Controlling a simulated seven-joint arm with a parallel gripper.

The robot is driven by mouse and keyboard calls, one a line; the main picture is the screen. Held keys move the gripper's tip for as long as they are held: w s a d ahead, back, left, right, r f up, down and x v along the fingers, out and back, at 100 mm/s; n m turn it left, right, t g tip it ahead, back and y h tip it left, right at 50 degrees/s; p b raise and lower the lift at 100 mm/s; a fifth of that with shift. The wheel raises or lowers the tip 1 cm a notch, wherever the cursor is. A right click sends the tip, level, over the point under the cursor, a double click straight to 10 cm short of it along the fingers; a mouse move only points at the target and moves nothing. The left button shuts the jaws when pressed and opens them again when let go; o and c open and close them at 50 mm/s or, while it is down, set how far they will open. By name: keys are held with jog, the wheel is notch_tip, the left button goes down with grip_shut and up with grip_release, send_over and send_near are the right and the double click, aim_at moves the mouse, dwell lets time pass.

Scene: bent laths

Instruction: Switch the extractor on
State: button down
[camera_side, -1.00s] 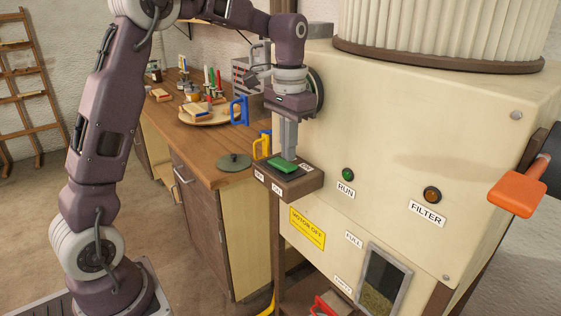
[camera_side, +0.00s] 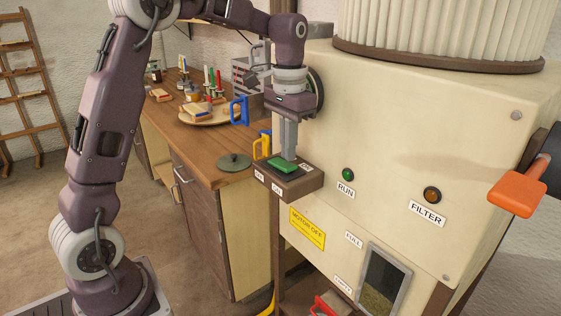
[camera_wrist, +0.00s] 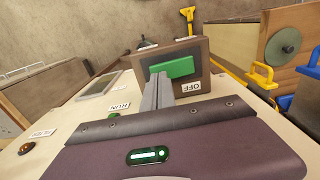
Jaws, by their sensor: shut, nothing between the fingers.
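The extractor is a large cream cabinet (camera_side: 400,130). A dark brown switch box (camera_side: 310,186) juts from its left side, with a green rocker (camera_side: 281,167) on top. A label reading OFF (camera_wrist: 191,88) sits by the rocker in the wrist view. My gripper (camera_side: 289,157) is shut and empty, pointing down, with its tips at the OFF-label end of the rocker in the side view. In the wrist view my fingertips (camera_wrist: 153,74) overlap the rocker (camera_wrist: 172,68). I cannot tell whether they touch it. The RUN lamp (camera_side: 348,174) is dark green.
An amber FILTER lamp (camera_side: 432,195) and an orange handle (camera_side: 517,194) are to the right on the extractor. A workbench (camera_side: 190,150) with tools stands behind left. Yellow (camera_side: 262,145) and blue (camera_side: 239,111) clamps are near the switch box. The air left of the box is free.

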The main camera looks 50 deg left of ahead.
aim_at(288, 165)
jog(key=shift+f, duration=1)
dwell(0.4)
notch_tip(288, 165, up, 6)
jog(key=shift+r, duration=0.55)
